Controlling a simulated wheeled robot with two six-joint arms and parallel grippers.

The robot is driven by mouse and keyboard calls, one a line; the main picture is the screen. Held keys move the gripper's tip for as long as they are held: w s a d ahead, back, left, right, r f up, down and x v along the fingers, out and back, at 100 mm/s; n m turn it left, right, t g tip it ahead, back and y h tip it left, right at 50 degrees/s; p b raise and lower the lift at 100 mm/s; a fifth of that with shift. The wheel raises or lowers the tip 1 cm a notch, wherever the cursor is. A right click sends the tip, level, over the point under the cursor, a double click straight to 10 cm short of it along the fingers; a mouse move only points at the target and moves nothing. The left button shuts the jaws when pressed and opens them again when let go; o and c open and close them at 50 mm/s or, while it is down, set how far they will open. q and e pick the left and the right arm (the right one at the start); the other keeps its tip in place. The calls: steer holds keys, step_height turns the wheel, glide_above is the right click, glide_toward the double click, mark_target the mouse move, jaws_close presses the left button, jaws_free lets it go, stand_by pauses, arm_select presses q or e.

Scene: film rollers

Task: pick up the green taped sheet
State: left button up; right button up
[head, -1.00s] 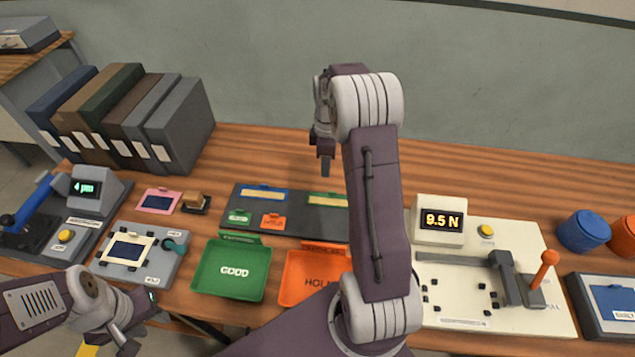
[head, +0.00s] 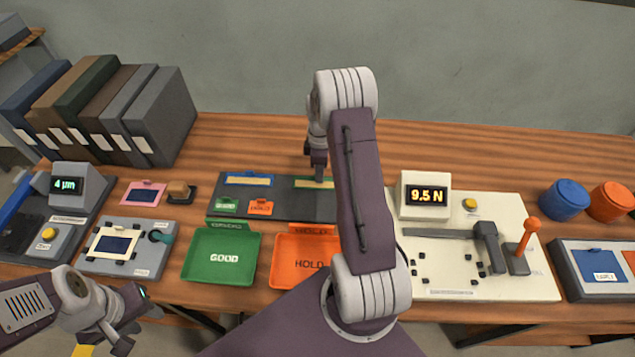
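The green taped sheet (head: 303,184) is a pale strip with a green top edge, lying on the dark grey board (head: 275,207). My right arm hides its right part. My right gripper (head: 318,177) points down, with its tip over or at this sheet; contact cannot be told. Its fingers look like one narrow shape, so their opening is unclear. A similar sheet with blue tape (head: 247,181) lies to the left on the board. My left gripper (head: 133,330) is low at the left, away from the board, its finger opening unclear.
A green GOOD tray (head: 202,272) and an orange HOLD tray (head: 289,282) stand in front of the board. A force tester (head: 520,285) reading 9.5 N is at the right. A gauge (head: 80,187) and binders (head: 165,110) are at the left. Bare table lies behind the board.

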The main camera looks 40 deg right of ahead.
steer(key=shift+f, duration=0.25)
steer(key=shift+r, duration=0.1)
steer(key=shift+c, duration=0.6)
jaws_close()
steer(key=shift+s, duration=0.1)
stand_by(0.5)
